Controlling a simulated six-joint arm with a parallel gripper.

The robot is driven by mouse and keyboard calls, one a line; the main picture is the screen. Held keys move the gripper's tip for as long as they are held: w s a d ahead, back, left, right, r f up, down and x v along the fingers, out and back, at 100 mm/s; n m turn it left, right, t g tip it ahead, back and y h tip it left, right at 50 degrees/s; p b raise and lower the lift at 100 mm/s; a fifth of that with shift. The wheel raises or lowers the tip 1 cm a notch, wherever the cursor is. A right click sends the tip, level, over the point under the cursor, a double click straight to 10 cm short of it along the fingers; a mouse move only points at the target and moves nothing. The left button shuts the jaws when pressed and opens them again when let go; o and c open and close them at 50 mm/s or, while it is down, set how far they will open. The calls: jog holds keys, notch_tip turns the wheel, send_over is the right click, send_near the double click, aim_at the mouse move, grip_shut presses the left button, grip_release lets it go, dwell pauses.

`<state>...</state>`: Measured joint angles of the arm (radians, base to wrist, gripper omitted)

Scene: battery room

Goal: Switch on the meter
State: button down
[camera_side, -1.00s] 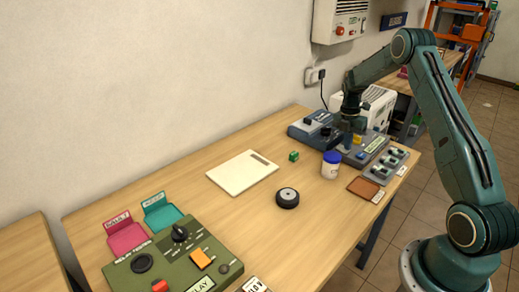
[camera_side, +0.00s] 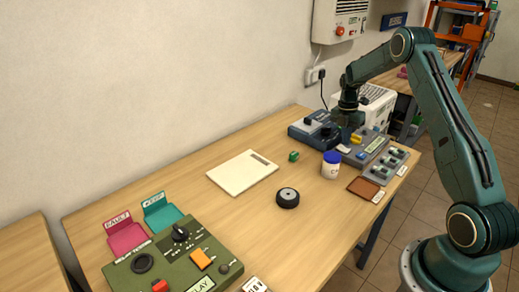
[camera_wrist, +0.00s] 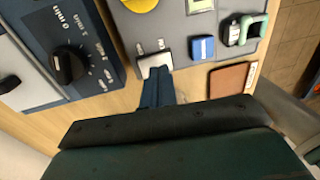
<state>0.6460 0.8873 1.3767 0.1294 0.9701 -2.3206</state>
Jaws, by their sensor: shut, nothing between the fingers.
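A grey panel device (camera_side: 375,148) with a pale green display stands at the far right of the bench; I cannot read a name on it. In the wrist view its grey face (camera_wrist: 175,25) carries a white switch (camera_wrist: 155,63) at its near edge, a blue button (camera_wrist: 203,47) and a yellow knob (camera_wrist: 140,4). My gripper (camera_wrist: 157,80) is shut and empty, its tips beside the white switch; I cannot tell whether they touch it. In the side view my gripper (camera_side: 346,138) is above the device's left end. The switch's position is unclear.
A blue box with a black dial (camera_wrist: 68,67) stands close to the left. The bench middle is mostly clear.

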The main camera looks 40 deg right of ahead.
aim_at(346, 151)
notch_tip(346, 151, up, 13)
jog(key=s, duration=0.1)
jog(key=shift+s+f, duration=0.2)
jog(key=shift+s, duration=0.1)
jog(key=shift+a, duration=0.1)
dwell(0.3)
jog(key=s+a+r+m+t+h, duration=0.1)
jog(key=s+a+r+m+t, duration=0.2)
jog(key=a+r, duration=0.55)
jog(key=s+a+r+m, duration=0.3)
jog(key=a+r+m, duration=0.25)
jog(key=a, duration=0.65)
jog(key=s+a+f+m+t+y, duration=0.1)
jog(key=s+a+m+t, duration=0.3)
jog(key=s+a+m, duration=0.5)
jog(key=s+a, duration=0.4)
jog(key=s, duration=0.3)
jog(key=shift+s+a+f, duration=0.25)
jog(key=shift+s+a, duration=0.05)
jog(key=shift+a, duration=0.1)
